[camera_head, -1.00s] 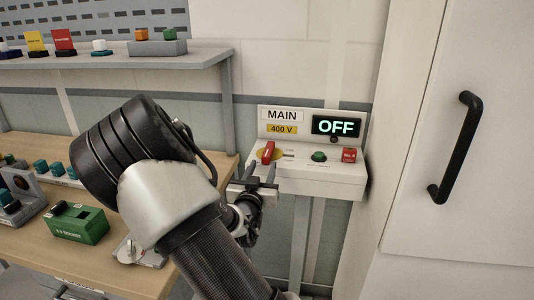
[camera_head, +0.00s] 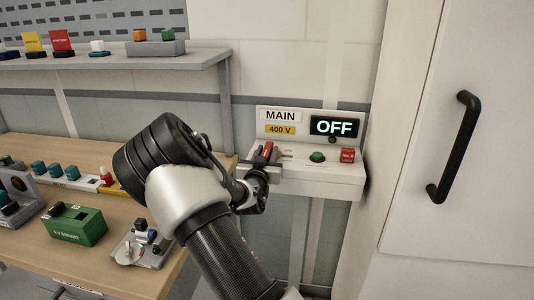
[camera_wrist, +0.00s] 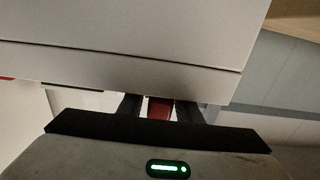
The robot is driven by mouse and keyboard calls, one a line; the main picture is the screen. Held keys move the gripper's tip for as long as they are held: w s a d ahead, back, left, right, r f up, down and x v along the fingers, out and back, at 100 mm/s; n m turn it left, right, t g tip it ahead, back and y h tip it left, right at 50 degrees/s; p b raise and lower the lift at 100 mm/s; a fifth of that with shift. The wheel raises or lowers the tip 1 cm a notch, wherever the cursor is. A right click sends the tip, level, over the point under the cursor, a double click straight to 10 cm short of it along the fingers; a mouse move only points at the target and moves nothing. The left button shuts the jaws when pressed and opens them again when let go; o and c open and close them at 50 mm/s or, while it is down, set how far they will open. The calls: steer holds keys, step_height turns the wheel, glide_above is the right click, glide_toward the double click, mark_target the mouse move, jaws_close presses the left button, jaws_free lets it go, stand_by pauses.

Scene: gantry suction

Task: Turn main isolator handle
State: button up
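The main isolator handle (camera_head: 267,149) is a red lever on top of the white isolator box (camera_head: 320,180) in the head view. The display (camera_head: 334,126) behind it reads OFF. My gripper (camera_head: 264,158) is at the left end of the box, with its fingers at the handle. In the wrist view, the red handle (camera_wrist: 159,108) shows between the two dark fingers of my gripper (camera_wrist: 160,112). Narrow light gaps seem to show on both sides of it, so the fingers look open around it. Most of the handle's base is hidden.
A cabinet door with a black pull handle (camera_head: 455,147) stands at the right. A wooden bench (camera_head: 150,280) with several devices is at the left, below a grey shelf (camera_head: 110,67).

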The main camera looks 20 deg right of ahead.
jaws_close()
steer(key=shift+d, duration=0.1)
steer(key=shift+s+d+f+n+t+y+b, duration=0.1)
steer(key=shift+d+f+n+t+y+b, duration=0.1)
steer(key=shift+n+t+y+b, duration=0.55)
steer(key=shift+r+n+y+b, duration=0.1)
steer(key=shift+n+y+b, duration=0.25)
steer(key=shift+y+b, duration=0.45)
steer(key=shift+r+n+t+y, duration=0.1)
steer(key=shift+n+t+y, duration=0.15)
steer(key=shift+n+y, duration=0.25)
